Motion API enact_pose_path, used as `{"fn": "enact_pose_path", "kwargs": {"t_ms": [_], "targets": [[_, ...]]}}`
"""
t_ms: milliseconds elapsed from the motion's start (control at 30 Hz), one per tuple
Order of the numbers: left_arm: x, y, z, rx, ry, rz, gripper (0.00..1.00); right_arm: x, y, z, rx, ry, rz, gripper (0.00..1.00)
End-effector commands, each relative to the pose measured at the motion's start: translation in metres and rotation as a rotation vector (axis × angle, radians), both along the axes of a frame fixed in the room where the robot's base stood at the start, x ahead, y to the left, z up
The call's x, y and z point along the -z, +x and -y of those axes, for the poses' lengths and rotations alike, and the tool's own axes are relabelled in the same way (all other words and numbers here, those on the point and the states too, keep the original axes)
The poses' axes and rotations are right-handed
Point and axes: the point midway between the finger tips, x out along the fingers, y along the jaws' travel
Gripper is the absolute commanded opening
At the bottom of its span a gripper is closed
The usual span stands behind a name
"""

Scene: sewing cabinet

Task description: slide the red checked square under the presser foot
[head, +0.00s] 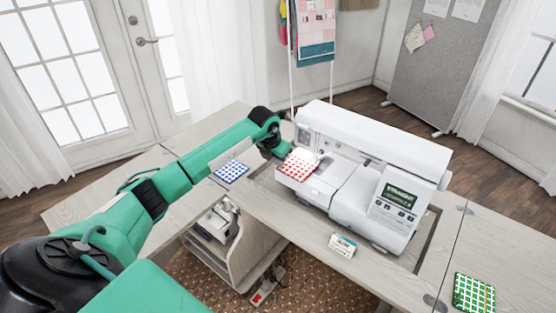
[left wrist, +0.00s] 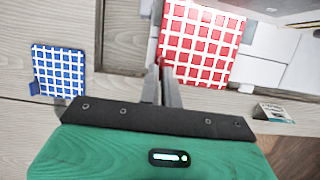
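The red checked square (head: 298,165) is at the left end of the white sewing machine (head: 375,150), over the edge of its bed and beside the machine head. It also shows in the left wrist view (left wrist: 201,42), just beyond my fingers. My left gripper (head: 283,153) is at the square's left edge. In the left wrist view its two fingers (left wrist: 160,68) come together at the square's near left corner and appear shut on it. I cannot make out the presser foot clearly under the machine head. My right gripper is not in view.
A blue checked square (head: 231,172) lies on the cabinet top to the left. A green checked square (head: 473,293) lies at the far right. A small card (head: 342,245) stands in front of the machine. The bare cabinet top (head: 270,205) in front is free.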

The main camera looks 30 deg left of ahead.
Motion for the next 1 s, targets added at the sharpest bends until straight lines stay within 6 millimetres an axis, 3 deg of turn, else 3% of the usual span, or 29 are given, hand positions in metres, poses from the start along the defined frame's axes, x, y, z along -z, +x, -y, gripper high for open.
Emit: {"fn": "enact_pose_path", "kwargs": {"t_ms": [1000], "targets": [[0.0023, 0.0083, 0.0013, 0.000, -0.001, 0.000, 0.00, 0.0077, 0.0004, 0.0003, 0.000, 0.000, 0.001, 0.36]]}}
